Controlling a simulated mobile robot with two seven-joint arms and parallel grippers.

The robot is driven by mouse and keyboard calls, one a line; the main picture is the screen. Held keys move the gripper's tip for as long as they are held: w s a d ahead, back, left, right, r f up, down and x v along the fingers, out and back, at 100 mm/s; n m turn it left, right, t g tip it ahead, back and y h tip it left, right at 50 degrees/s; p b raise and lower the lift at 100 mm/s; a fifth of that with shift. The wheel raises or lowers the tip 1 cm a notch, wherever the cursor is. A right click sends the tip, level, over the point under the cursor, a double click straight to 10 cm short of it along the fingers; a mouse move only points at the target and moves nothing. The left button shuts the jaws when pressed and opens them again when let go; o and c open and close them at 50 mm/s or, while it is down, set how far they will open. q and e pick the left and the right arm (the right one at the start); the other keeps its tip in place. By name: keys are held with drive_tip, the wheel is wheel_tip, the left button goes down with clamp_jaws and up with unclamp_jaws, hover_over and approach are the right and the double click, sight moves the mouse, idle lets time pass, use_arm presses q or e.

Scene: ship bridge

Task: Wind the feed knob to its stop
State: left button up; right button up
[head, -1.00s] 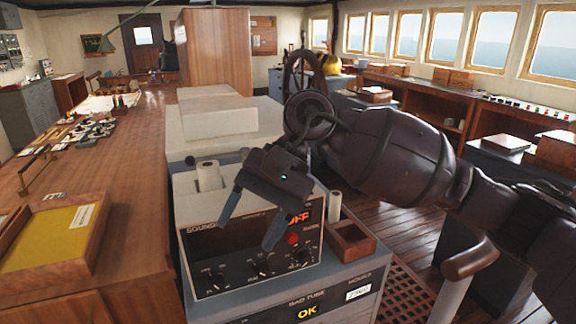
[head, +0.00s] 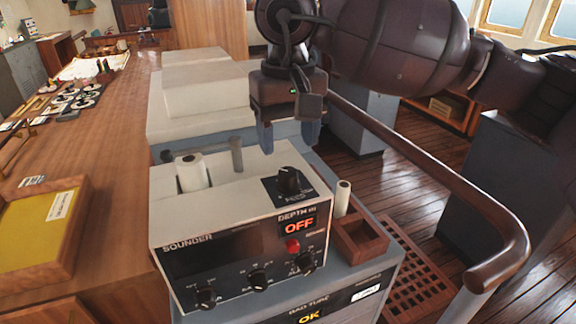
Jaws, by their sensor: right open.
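The feed knob (head: 289,180) is a black knob on a dark plate labelled FEED, on the top right of the sounder (head: 205,222). The sounder is a pale box whose display reads OFF, with a red button below it. My right gripper (head: 289,143) is open and points down, just above and behind the knob in the picture. Its blue-grey fingers are apart and do not appear to touch the knob. My left gripper is not in view.
A white paper roll (head: 192,172) stands in the sounder's top. A smaller roll (head: 342,197) stands by a wooden tray (head: 362,240) at the right. A wooden handrail (head: 430,170) runs along the right. A wooden counter (head: 105,150) is at the left.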

sight(288, 171)
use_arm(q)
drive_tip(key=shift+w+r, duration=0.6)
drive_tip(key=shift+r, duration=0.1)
use_arm(e)
drive_tip(key=shift+f, duration=3.2)
drive_tip(key=shift+c, duration=0.2)
drive_tip(key=c, duration=0.9)
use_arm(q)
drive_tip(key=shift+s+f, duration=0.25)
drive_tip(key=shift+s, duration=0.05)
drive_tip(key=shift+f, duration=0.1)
